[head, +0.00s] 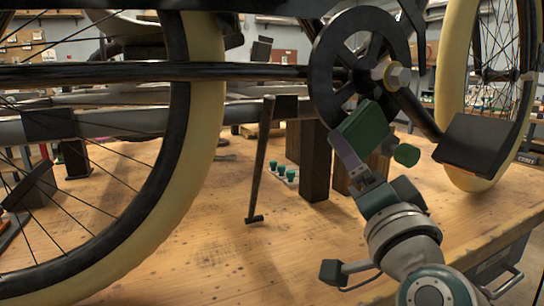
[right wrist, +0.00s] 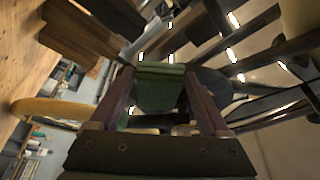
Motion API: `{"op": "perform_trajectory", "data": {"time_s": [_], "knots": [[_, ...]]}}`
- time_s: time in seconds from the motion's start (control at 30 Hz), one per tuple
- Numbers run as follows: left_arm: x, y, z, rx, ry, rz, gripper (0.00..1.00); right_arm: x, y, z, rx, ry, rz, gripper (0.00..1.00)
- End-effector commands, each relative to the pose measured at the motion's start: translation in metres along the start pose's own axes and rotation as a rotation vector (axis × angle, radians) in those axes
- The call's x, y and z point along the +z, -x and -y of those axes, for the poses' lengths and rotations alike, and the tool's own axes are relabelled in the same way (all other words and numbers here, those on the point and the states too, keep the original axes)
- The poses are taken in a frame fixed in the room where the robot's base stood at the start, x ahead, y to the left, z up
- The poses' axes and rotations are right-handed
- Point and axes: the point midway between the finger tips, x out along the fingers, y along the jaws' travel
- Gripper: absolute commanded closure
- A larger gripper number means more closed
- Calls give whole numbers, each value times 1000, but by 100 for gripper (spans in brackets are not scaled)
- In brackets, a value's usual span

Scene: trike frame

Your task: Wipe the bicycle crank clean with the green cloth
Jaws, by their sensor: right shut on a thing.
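The green cloth (head: 362,126) is held in my right gripper (head: 366,152), which comes up from the lower right in the head view. In the right wrist view the cloth (right wrist: 160,85) is pinched between the two fingers. The bicycle crank has a dark round chainring (head: 325,75), a metal axle nut (head: 397,77) and a dark arm (head: 420,116) running down to a flat black pedal (head: 482,146). The cloth overlaps the chainring's lower edge, left of the crank arm. I cannot tell whether it touches. My left gripper is out of view.
A cream-tyred wheel (head: 200,110) fills the left side, and another (head: 455,60) stands at the right. A dark frame tube (head: 250,72) crosses above. A kickstand-like bar (head: 262,160), dark blocks (head: 315,160) and small green-topped items (head: 281,171) are on the wooden bench (head: 230,260).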

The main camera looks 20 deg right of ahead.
Motion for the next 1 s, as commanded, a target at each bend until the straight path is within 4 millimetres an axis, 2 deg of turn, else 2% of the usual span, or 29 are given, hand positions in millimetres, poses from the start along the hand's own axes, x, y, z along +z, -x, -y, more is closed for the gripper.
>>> {"op": "perform_trajectory", "data": {"time_s": [0.1,0.5,0.87,1.0], "knots": [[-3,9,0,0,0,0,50,-6,12,2,1,3,2,64],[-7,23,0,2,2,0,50,-21,49,1,0,3,0,64],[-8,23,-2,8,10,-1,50,-22,52,1,-1,2,-2,64],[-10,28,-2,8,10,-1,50,-26,60,2,0,2,1,64]]}}
